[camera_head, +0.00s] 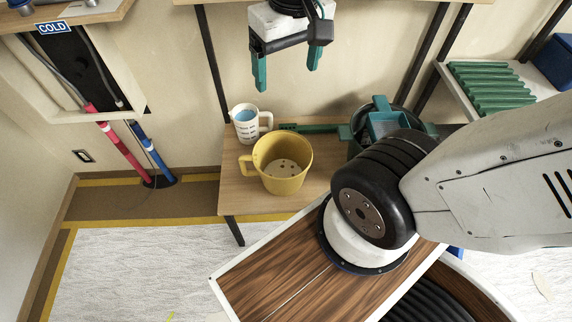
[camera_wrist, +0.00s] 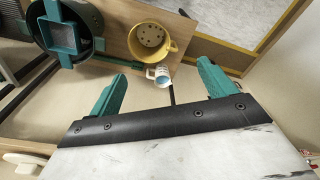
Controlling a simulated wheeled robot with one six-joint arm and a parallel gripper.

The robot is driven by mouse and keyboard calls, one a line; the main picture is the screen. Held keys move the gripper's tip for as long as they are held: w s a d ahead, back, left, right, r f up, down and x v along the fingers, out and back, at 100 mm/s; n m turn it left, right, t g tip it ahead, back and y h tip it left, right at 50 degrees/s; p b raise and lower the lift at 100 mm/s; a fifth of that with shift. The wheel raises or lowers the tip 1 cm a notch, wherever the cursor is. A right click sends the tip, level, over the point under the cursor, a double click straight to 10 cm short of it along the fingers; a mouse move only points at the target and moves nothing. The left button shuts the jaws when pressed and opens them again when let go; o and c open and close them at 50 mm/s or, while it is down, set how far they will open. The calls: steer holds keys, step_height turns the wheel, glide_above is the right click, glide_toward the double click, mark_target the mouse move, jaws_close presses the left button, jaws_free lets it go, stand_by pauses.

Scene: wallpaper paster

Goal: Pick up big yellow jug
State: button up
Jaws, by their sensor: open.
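The big yellow jug (camera_head: 283,163) stands upright on the wooden bench (camera_head: 240,197) in the head view, its handle to the left. Several dark spots show on its inside bottom. In the wrist view the yellow jug (camera_wrist: 152,42) is at the top centre, beyond the fingertips. My gripper (camera_head: 287,78) is open and empty, with green fingers pointing down, above and behind the jug and well apart from it. In the wrist view my gripper's fingers (camera_wrist: 160,80) are spread wide with nothing between them close by.
A small white measuring cup (camera_head: 249,123) with blue inside stands just behind the jug. A dark bucket with a teal-green holder (camera_head: 387,124) stands to the right, and a green bar (camera_head: 308,128) lies between. A shelf edge (camera_head: 345,2) runs above. Hoses (camera_head: 124,150) hang at the left.

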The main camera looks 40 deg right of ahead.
steer(key=w+f+m, duration=0.2)
steer(key=w+f, duration=0.7)
steer(key=w, duration=0.3)
steer(key=m+g, duration=0.1)
steer(key=m, duration=0.3)
glide_above(250, 172)
step_height(250, 172, down, 40)
steer(key=shift+f, duration=0.2)
steer(key=c, duration=1.4)
steer(key=shift+r, duration=0.1)
